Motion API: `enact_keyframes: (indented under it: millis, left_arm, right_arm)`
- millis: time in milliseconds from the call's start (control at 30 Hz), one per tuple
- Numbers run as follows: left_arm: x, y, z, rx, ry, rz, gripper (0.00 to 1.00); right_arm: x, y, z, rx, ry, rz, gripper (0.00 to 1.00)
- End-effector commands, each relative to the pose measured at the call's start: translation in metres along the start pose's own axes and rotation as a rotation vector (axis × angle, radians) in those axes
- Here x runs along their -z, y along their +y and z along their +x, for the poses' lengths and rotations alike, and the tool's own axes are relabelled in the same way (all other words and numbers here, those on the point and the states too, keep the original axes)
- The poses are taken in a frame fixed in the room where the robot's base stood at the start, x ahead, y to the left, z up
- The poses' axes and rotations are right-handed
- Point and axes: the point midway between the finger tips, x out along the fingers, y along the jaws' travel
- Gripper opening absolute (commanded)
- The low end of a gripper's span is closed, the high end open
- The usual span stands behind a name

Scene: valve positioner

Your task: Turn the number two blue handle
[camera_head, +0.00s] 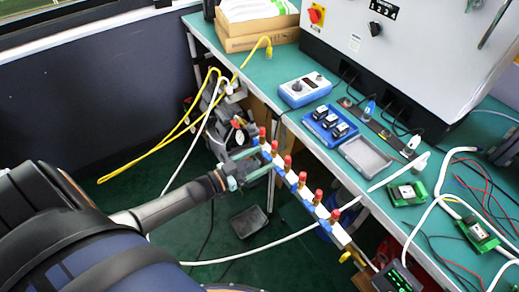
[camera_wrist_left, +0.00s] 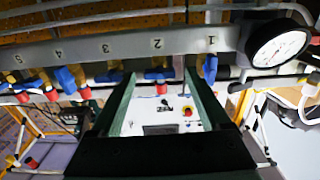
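The valve manifold is a grey bar (camera_wrist_left: 85,50) with printed numbers and a row of blue handles with red ends. The number two blue handle (camera_wrist_left: 157,75) sits under the printed 2 in the left wrist view. My left gripper (camera_wrist_left: 159,75) is open, its two green fingers on either side of that handle in the picture. I cannot tell whether either finger touches it. My right gripper is not in view.
A round gauge (camera_wrist_left: 279,43) is at the right end of the bar. A green table (camera_head: 262,72) stands beyond the manifold, with a blue-white box (camera_head: 305,90) and a blue tray (camera_head: 318,117). White and yellow cables (camera_head: 150,165) hang around the manifold.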

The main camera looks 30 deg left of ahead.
Motion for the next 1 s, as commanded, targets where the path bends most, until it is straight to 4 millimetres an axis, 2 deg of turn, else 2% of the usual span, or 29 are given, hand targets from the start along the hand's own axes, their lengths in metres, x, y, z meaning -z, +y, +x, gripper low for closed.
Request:
enact_keyframes:
  millis: [233, 367, 800, 1000]
  left_arm:
    - [0.000, 0.000, -0.002, 0.000, -0.001, 0.001, 0.80]
    - [-0.001, 0.000, -0.014, 0.000, -0.004, 0.000, 0.80]
    - [-0.001, 0.000, -0.101, 0.000, -0.004, 0.000, 0.80]
    - [0.000, 0.000, -0.122, -0.001, -0.001, 0.001, 0.80]
  right_arm:
    - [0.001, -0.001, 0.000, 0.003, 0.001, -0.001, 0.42]
    - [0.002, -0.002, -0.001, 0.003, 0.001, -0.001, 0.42]
    - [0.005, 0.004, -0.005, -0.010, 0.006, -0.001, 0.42]
    - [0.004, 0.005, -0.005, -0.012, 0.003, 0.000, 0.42]
